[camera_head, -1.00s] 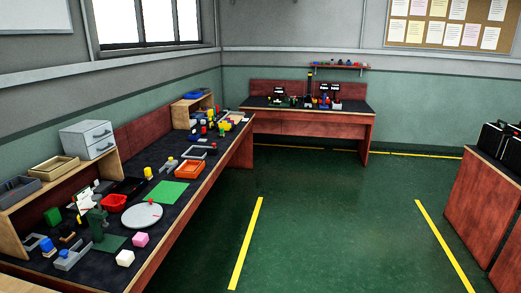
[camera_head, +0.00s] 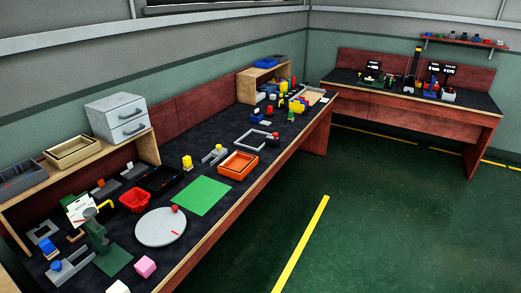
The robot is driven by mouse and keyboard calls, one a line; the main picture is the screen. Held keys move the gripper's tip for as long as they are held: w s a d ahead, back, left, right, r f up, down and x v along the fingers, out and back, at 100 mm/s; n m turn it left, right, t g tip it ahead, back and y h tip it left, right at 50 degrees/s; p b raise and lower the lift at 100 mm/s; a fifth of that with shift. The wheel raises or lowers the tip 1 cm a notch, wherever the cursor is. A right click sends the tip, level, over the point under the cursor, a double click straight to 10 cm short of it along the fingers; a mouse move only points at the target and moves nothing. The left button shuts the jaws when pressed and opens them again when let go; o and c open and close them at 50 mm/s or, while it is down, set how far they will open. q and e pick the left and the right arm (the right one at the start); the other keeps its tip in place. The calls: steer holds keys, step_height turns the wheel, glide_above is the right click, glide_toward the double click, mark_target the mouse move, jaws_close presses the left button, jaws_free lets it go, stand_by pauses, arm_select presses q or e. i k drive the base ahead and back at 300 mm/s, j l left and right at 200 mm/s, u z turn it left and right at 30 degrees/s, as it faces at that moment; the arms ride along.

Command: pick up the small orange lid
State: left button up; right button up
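I cannot make out the small orange lid for certain. A small orange piece (camera_head: 101,183) shows on the left workbench, beside the shelf's end, but it is too small to tell what it is. A larger orange tray (camera_head: 228,172) lies farther along the same bench, right of a green mat. Neither of my grippers is in view.
Another bench (camera_head: 400,108) stands at the back. The green floor is clear at right.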

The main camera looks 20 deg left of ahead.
mark_target(239, 164)
steer(key=i+u, duration=0.2)
steer(key=i, duration=0.35)
steer(key=i+l+u, duration=0.15)
steer(key=i, duration=0.4)
steer(key=i+l+u, duration=0.2)
steer(key=i, duration=0.35)
steer(key=l, duration=0.1)
